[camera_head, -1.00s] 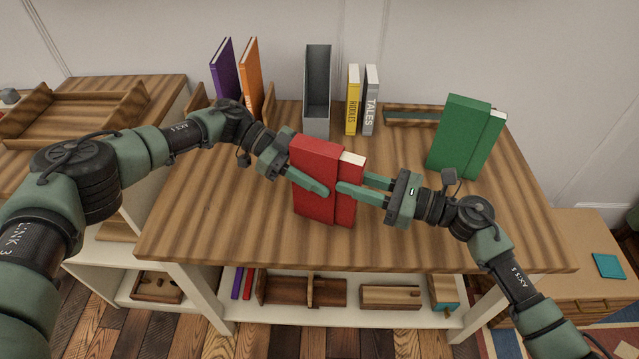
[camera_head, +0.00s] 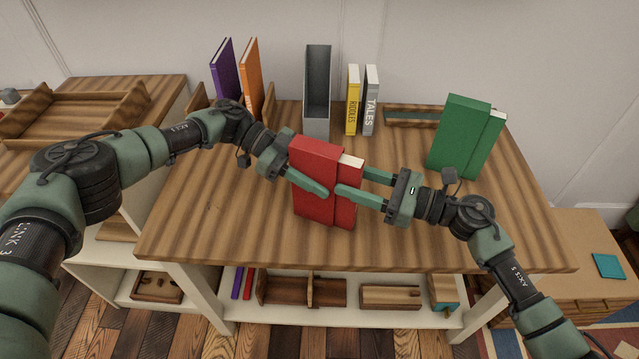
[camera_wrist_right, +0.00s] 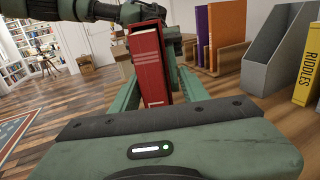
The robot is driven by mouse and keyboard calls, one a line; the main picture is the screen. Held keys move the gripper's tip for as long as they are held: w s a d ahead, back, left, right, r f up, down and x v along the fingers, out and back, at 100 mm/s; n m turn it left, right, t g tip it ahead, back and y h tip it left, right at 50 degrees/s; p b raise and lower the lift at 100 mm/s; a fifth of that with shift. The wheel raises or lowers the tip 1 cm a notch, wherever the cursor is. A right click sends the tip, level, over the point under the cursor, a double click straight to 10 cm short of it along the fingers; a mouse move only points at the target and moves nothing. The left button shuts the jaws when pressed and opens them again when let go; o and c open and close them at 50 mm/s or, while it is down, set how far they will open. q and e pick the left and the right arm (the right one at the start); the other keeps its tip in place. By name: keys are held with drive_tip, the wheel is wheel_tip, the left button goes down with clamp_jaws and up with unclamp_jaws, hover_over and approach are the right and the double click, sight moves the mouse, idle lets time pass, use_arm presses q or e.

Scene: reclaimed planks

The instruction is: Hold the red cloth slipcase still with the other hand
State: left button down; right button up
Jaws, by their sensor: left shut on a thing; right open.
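The red cloth slipcase (camera_head: 314,165) stands upright near the front middle of the table, with a red book (camera_head: 348,190) partly out of its right side. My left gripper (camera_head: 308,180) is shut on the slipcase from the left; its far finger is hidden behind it. My right gripper (camera_head: 358,184) is open, with its fingers on either side of the book's protruding part. In the right wrist view the red book (camera_wrist_right: 148,65) stands between the two open fingers.
A green book in a green slipcase (camera_head: 459,135) stands at the right. Behind are a grey file holder (camera_head: 317,85), yellow (camera_head: 352,100) and grey (camera_head: 371,100) books, and purple (camera_head: 224,70) and orange (camera_head: 251,70) books in a wooden rack. The table around the slipcase is clear.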

drive_tip(key=shift+s+a+r, duration=0.15)
drive_tip(key=shift+s+a, duration=0.2)
drive_tip(key=shift+a, duration=0.1)
drive_tip(key=v, duration=0.7)
drive_tip(key=shift+w+d, duration=0.2)
drive_tip(key=shift+d, duration=0.1)
drive_tip(key=o, duration=0.6)
drive_tip(key=shift+c, duration=0.2)
drive_tip(key=shift+f, duration=0.2)
